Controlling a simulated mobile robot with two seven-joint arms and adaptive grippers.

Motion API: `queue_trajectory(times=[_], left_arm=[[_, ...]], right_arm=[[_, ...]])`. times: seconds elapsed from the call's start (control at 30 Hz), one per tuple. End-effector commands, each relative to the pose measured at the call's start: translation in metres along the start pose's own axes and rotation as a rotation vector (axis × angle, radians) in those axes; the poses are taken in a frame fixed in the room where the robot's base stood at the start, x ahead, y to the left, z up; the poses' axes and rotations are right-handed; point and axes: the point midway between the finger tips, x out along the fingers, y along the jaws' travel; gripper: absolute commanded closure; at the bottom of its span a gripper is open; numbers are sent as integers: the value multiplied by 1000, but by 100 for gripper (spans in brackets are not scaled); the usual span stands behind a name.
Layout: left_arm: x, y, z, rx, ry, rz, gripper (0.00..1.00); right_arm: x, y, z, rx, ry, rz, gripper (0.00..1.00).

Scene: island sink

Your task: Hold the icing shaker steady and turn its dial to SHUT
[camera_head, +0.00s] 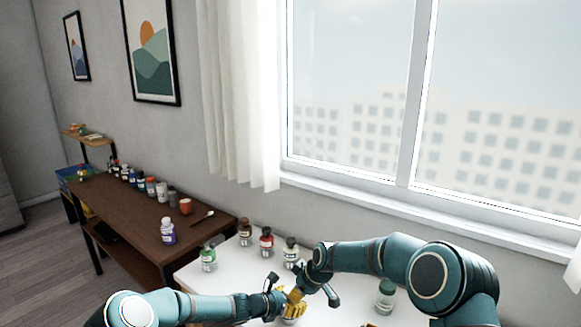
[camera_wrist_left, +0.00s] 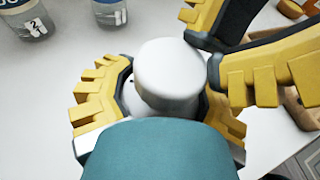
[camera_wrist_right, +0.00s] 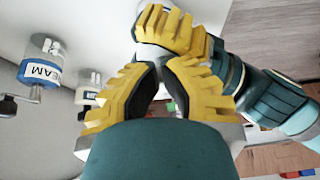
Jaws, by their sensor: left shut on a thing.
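The icing shaker's round white top (camera_wrist_left: 168,72) shows in the left wrist view. My left gripper (camera_head: 284,304) is shut around its body, with yellow jaws on both sides of it. My right gripper (camera_head: 297,295) is beside the top; its two yellow fingers (camera_wrist_left: 228,48) come in from the upper right and stand a little apart. In the right wrist view the right fingers (camera_wrist_right: 158,82) frame a narrow gap, and a yellow jaw of my left gripper (camera_wrist_right: 170,28) is just beyond. The dial's markings are hidden.
On the white counter (camera_head: 205,290) stand a green-labelled jar (camera_head: 208,261), a brown jar (camera_head: 245,234), a red jar (camera_head: 266,244) and a white-labelled jar (camera_head: 290,253). A greenish jar (camera_head: 386,295) is under my right arm. A dark table (camera_head: 130,215) holds several more bottles.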

Motion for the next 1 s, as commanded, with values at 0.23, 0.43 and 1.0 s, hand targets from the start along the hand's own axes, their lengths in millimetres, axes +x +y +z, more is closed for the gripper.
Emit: queue_trajectory(times=[0.23, 0.43, 1.0], left_arm=[[1, -1, -1, 0, 2, -3, 87], [1, -2, -1, 1, 1, -5, 87], [3, -5, 0, 2, -1, -11, 87]], right_arm=[[2, -1, -4, -1, 2, 0, 100], [3, -1, -5, -1, 3, -1, 100], [3, 1, -6, -2, 6, 0, 100]])
